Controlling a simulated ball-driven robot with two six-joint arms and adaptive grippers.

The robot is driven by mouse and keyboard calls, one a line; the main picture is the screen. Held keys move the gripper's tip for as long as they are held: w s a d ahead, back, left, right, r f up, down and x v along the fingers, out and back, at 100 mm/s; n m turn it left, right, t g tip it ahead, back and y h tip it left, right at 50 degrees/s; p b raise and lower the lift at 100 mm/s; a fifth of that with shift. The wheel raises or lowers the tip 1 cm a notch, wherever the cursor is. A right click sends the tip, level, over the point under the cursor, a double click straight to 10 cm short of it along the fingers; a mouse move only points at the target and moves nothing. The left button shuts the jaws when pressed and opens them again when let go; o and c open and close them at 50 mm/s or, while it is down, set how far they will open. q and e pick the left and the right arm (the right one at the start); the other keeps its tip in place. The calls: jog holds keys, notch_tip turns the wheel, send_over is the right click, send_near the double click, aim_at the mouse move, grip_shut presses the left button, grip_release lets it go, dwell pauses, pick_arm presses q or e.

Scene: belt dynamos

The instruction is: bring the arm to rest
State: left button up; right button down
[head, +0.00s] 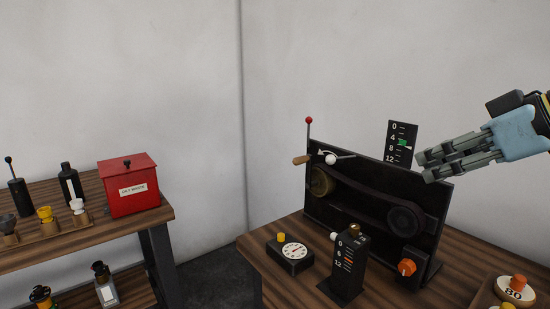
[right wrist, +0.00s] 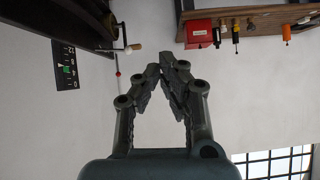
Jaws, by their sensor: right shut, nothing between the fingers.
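My right gripper (head: 424,166) comes in from the right in the head view, in front of the upper right part of the black belt machine. It is shut with nothing between its fingers. In the right wrist view its fingertips (right wrist: 168,66) come together in front of bare wall. The belt machine (head: 365,193) stands on the right wooden table with two belt wheels, a wooden-handled crank (head: 303,160) and a red-tipped lever (head: 309,122). My left gripper does not show in either view.
A black scale plate (head: 401,142) stands behind the machine. A dial box (head: 292,252), a small scale post (head: 346,265) and an orange knob (head: 407,267) are in front. A red box (head: 128,187) and several small tools stand on the left table (head: 152,218). A floor gap separates the tables.

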jog(key=s+f+m+g+h, duration=0.1)
jog(key=s+f+m+h, duration=0.1)
jog(key=s+f, duration=0.45)
jog(key=s+f+m+g+h, duration=0.15)
jog(key=s+f, duration=0.25)
jog(key=f, duration=0.6)
jog(key=s+d+f+m+g+h, duration=0.1)
jog(key=s+d+f+h, duration=0.15)
jog(key=s, duration=0.45)
jog(key=s+d+f+m+g+h, duration=0.2)
jog(key=s+f, duration=0.2)
jog(key=s, duration=0.3)
notch_tip(320, 180, down, 39)
jog(key=s+d+b, duration=0.2)
jog(key=s+b, duration=0.1)
jog(key=b, duration=0.9)
pick_arm(q)
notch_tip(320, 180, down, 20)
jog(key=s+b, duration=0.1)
jog(key=b, duration=0.7)
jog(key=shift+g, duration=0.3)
pick_arm(e)
jog(key=s+f+g, duration=0.1)
jog(key=s+f, duration=0.7)
jog(key=f, duration=0.3)
jog(key=s+d+f+g, duration=0.1)
jog(key=s+f, duration=0.8)
jog(key=f, duration=0.2)
jog(key=shift+s+f, duration=0.15)
jog(key=shift+f, duration=0.2)
